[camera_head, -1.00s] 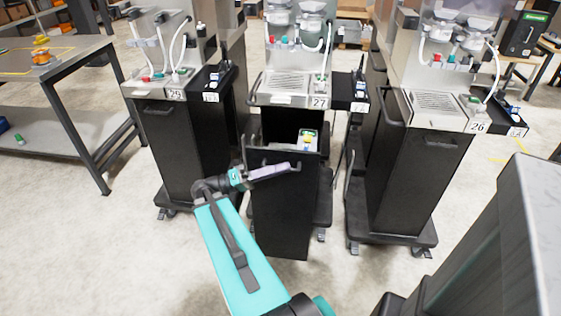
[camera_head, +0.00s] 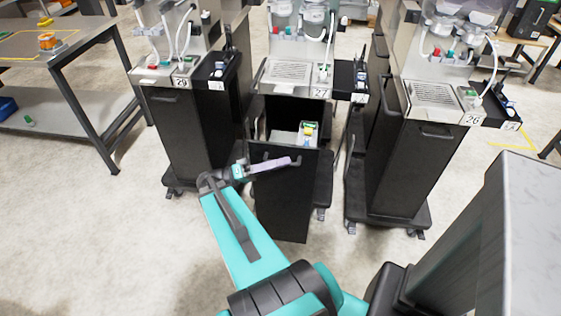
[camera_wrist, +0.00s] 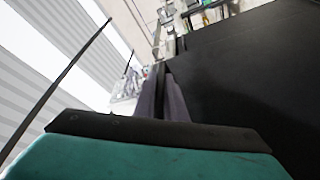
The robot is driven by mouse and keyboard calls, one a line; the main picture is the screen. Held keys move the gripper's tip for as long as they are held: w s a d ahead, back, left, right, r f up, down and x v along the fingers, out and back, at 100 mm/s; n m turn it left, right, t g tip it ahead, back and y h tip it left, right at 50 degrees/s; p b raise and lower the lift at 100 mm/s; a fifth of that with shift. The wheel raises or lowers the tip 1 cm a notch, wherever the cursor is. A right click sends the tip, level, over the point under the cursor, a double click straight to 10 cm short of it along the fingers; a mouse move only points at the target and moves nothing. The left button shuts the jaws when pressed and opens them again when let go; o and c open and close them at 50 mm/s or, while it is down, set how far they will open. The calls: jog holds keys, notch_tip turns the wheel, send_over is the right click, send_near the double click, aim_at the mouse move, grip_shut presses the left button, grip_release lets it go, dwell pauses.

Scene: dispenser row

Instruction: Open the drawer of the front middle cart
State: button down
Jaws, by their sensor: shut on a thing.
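The front middle cart, labelled 27 (camera_head: 295,92), has its tall black drawer (camera_head: 282,205) pulled out toward me. The drawer stands well clear of the cart body, and its open top shows a light interior with a small yellow, green and blue item (camera_head: 308,132) inside. My gripper (camera_head: 294,162) is shut on the drawer's handle at the top of its front panel. In the wrist view, the closed fingers (camera_wrist: 163,85) lie close along the black drawer front (camera_wrist: 250,75). The fingers hide most of the handle.
Cart 29 (camera_head: 178,125) stands to the left and cart 26 (camera_head: 415,160) to the right, both with their drawers shut. A steel workbench (camera_head: 75,50) is at the far left. A grey block-shaped surface (camera_head: 510,200) fills the lower right. Bare floor is free at lower left.

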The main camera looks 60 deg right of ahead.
jog(key=c, duration=2.1)
grip_release()
jog(key=shift+a, duration=0.1)
